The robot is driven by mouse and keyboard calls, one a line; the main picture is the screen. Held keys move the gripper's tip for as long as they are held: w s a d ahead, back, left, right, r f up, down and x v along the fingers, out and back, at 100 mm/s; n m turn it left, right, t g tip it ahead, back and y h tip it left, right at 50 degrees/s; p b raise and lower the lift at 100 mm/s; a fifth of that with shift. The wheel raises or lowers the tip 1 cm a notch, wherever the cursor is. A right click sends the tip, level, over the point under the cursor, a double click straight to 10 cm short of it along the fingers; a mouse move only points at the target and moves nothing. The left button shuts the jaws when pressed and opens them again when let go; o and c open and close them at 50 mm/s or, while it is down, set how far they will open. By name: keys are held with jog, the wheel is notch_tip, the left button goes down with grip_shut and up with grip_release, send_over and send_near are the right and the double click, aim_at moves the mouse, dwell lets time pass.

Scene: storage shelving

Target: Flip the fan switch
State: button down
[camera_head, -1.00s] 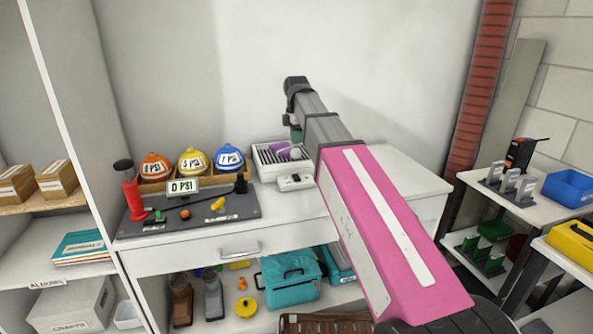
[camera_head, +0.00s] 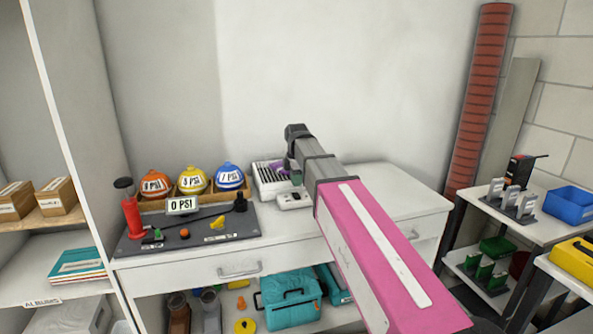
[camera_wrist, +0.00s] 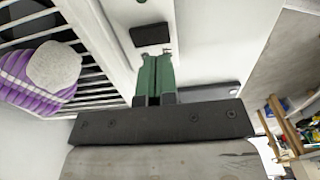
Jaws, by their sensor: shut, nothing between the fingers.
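The white fan unit (camera_head: 272,184) with its slatted grille stands on the counter behind my arm. A small white control box (camera_head: 294,199) sits at its front. In the wrist view, a black rectangular switch (camera_wrist: 150,34) sits on a white panel (camera_wrist: 118,18), just beyond the fingertips. My gripper (camera_wrist: 158,62) shows green fingers pressed together with nothing between them. The tips point at the panel near the switch; I cannot tell whether they touch it. In the head view, the gripper is mostly hidden by my wrist.
A dark pump board (camera_head: 190,232) and colored balls in a wooden holder (camera_head: 178,204) stand left. The counter's right part (camera_head: 390,190) is clear.

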aim_at(295, 194)
jog(key=shift+f, duration=2.3)
jog(key=shift+s+f, duration=0.15)
jog(key=shift+w+a+r, duration=0.1)
jog(key=shift+w+r, duration=0.05)
jog(key=shift+w, duration=0.3)
jog(key=shift+w+a+r, duration=0.1)
jog(key=shift+w, duration=0.3)
jog(key=shift+r, duration=0.1)
